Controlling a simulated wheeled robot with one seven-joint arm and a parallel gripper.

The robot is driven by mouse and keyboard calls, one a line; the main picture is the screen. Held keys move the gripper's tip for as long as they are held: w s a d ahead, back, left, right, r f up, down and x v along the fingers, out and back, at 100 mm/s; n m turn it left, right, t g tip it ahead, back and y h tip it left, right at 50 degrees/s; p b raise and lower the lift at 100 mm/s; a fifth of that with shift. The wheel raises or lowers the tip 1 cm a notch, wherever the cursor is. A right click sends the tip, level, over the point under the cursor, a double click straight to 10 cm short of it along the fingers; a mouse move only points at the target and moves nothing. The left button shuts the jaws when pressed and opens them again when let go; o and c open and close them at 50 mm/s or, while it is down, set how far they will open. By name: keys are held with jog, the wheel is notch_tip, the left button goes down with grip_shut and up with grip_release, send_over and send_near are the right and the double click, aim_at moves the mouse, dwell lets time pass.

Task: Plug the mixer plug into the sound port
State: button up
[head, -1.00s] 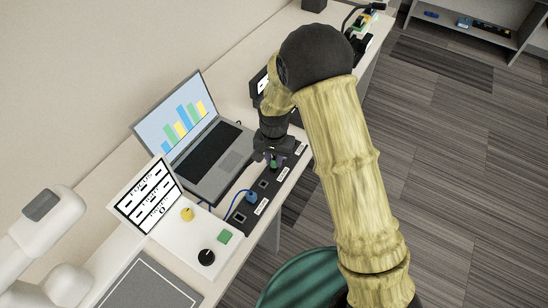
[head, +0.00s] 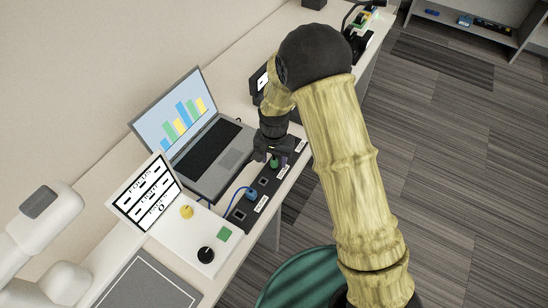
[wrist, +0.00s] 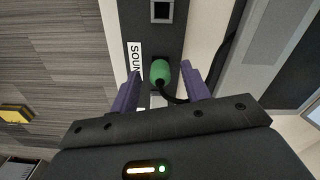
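The green mixer plug (wrist: 160,72) stands at the port beside the label beginning "SOUN" on the dark port strip (wrist: 150,35). Its black cable curves off to the right. In the head view the green plug (head: 274,163) shows just below my gripper (head: 275,158). In the wrist view my gripper (wrist: 160,86) is open, with one purple finger on each side of the plug and a gap to both. The port opening is hidden under the plug, so how deep it sits cannot be told.
A blue plug (head: 251,194) with a blue cable sits in another port of the strip. An empty square port (wrist: 161,11) lies beyond the green plug. A laptop (head: 190,135) stands behind the strip, and a white panel with knobs (head: 180,235) is at its near end.

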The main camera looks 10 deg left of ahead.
aim_at(274, 159)
jog(key=shift+r, duration=0.1)
notch_tip(274, 159, up, 17)
dwell(0.6)
jog(key=shift+r, duration=0.1)
dwell(0.6)
jog(key=s+d+r+t+p, duration=0.1)
jog(key=s+d+r+p, duration=0.1)
jog(key=s+d, duration=0.2)
jog(key=s+d+r+n+p, duration=0.1)
jog(key=s+d, duration=0.3)
jog(key=d, duration=0.7)
jog(key=s+d+r+t+p, duration=0.1)
jog(key=s+d+r+p, duration=0.2)
jog(key=s+d, duration=0.2)
jog(key=d, duration=0.3)
jog(key=shift+r+t, duration=0.2)
jog(key=shift+t, duration=0.1)
jog(key=shift+s+d, duration=0.1)
